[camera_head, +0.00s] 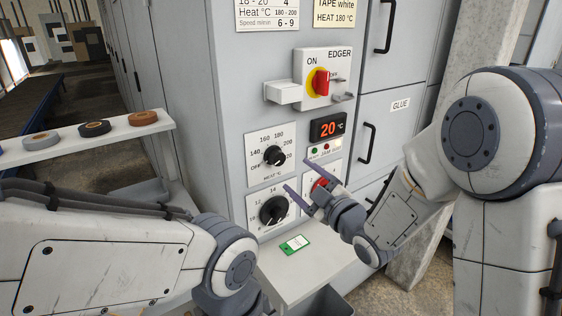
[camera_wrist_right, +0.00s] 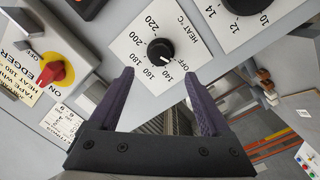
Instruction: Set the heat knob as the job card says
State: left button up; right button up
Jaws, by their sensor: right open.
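The black heat knob (camera_head: 275,156) sits on a white dial plate marked OFF and 140 to 220. It also shows in the right wrist view (camera_wrist_right: 160,51), just beyond my fingertips; its exact pointer setting is hard to read. The job card (camera_head: 334,14) at the top reads TAPE white, HEAT 180 °C. The red display (camera_head: 328,127) reads 20 °C. My right gripper (camera_head: 297,174) is open and empty, in front of the panel to the lower right of the knob; its two fingers (camera_wrist_right: 159,75) are apart. My left arm enters at lower left; its gripper is out of view.
Below the heat dial is another black knob (camera_head: 273,210). The red EDGER switch (camera_head: 321,82) is above. A red button (camera_head: 320,184) is partly behind my right gripper. A green-edged card (camera_head: 295,244) lies on the ledge (camera_head: 290,280). Tape rolls (camera_head: 94,128) stand on the left shelf.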

aim_at(280, 161)
jog(key=p+x, duration=0.2)
jog(key=x, duration=0.7)
jog(key=shift+w+a, duration=0.2)
grip_shut()
